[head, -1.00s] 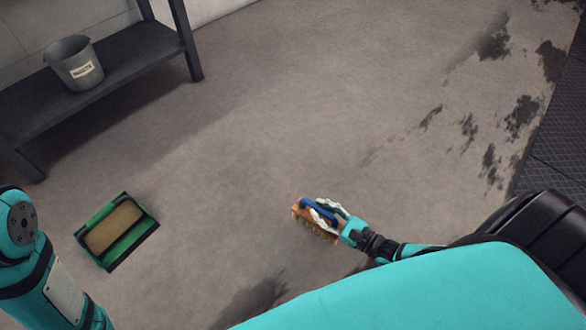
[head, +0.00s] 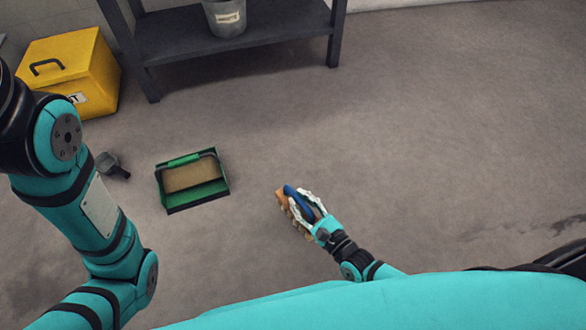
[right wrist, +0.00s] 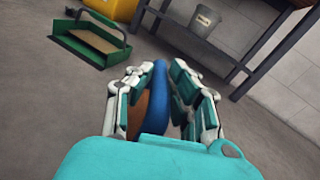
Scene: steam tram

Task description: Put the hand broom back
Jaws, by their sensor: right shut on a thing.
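The hand broom (head: 282,200) has a blue handle and an orange-brown body. My right gripper (head: 303,203) is shut on its blue handle and holds it over the floor, right of the green tray. In the right wrist view the blue handle (right wrist: 159,84) lies between the fingers of my right gripper (right wrist: 165,90). A green open tray (head: 205,193) with a brown bottom sits on the floor, apart from the broom; it also shows in the right wrist view (right wrist: 77,53). My left arm shows at the left of the head view, but its gripper is not visible.
A dark shelf (head: 270,38) with a grey labelled bucket (head: 226,20) stands at the back. A yellow box (head: 75,70) with a black handle stands at the back left. A small dark object (head: 110,164) lies left of the tray. The floor at right is clear.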

